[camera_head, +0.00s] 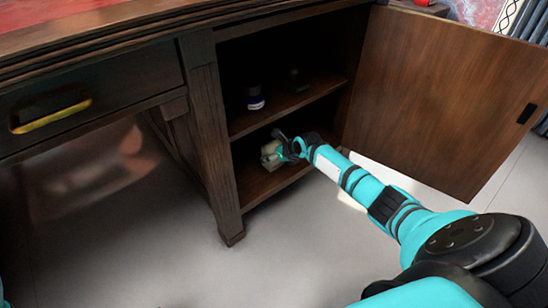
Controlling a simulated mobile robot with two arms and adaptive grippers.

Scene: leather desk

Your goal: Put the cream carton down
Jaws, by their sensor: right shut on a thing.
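The cream carton (270,149) is inside the desk cabinet, low down over the bottom shelf (257,186). My right gripper (276,148) reaches in from the right and is shut on the carton. The gripper and the cabinet's shade hide part of it. I cannot tell whether the carton touches the bottom shelf. My left gripper is not in view; only a small turquoise bit of my own body shows at the lower left edge.
The cabinet door (440,95) stands wide open on the right. A small dark jar with a pale band (255,99) and another dark object (297,80) stand on the middle shelf (290,105). A drawer with a yellow handle (50,111) is at left. The floor in front is clear.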

